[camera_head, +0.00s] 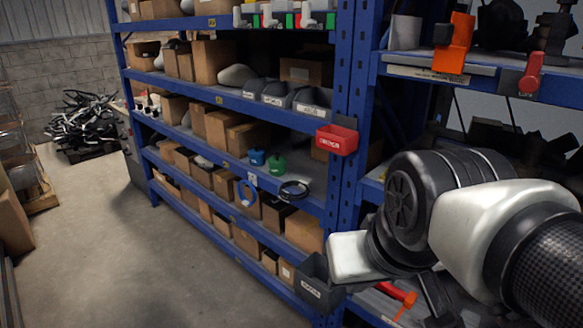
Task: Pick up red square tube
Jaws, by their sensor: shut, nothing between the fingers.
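A red square tube (397,293) shows as a short red bar low at the right, on a lower shelf below my wrist. My arm crosses the right side in front of the shelves, and its wrist covers part of that shelf. My gripper (431,296) shows only in part as dark pieces beneath the wrist, close to the right of the red bar. It is shut and holds nothing. Its fingertips are dark and hard to make out, so I cannot tell its exact distance from the tube.
A blue shelving rack (342,215) with boxes fills the middle. A red bin (337,139) hangs at its post. A dark grey labelled bin (318,284) is low beside my wrist. An orange item (403,308) lies near the red bar. The concrete floor (110,235) at left is clear.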

